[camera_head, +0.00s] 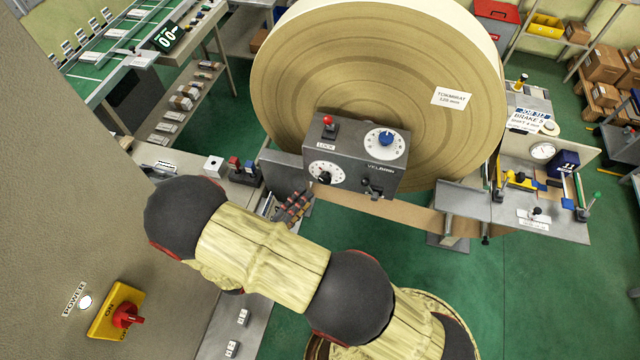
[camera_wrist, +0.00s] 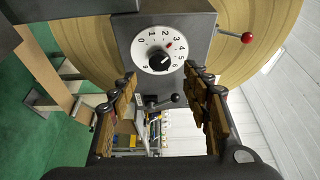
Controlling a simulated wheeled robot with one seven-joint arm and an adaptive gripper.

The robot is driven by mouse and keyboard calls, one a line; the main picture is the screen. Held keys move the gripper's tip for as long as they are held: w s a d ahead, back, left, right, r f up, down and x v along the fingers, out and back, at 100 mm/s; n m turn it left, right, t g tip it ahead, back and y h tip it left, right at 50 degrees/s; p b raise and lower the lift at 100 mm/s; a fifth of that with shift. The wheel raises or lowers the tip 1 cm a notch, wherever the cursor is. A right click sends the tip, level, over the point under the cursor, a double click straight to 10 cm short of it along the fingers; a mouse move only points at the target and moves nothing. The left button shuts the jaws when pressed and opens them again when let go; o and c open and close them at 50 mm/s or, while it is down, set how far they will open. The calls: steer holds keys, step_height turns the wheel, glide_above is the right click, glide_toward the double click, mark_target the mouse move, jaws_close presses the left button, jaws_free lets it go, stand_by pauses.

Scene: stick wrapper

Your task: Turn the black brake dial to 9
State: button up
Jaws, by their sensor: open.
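The black brake dial (camera_head: 325,176) sits at the lower left of the grey control box (camera_head: 352,127) in the head view. In the wrist view the black knob (camera_wrist: 159,60) is in the middle of a round white face with printed numbers. A small red mark lies on that face near 3 and 4. I cannot tell the knob's exact setting. My gripper (camera_wrist: 163,82) is open, with its fingers to the left and right, below the dial in the picture. Nothing shows between the fingers at the dial. In the head view my gripper (camera_head: 293,207) is below the box, partly hidden.
A blue dial (camera_head: 386,138), a red-knobbed lock lever (camera_head: 329,122) and a black lever (camera_head: 373,187) share the box. The black lever also shows between my fingers in the wrist view (camera_wrist: 163,102). A large paper roll (camera_head: 300,70) stands behind the box.

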mark_target(323, 181)
steer(key=shift+p+x, duration=0.3)
steer(key=shift+x, duration=3.65)
steer(key=shift+s+f, duration=0.1)
steer(key=shift+c, duration=1.4)
steer(key=c, duration=0.7)
steer(key=shift+c, duration=0.6)
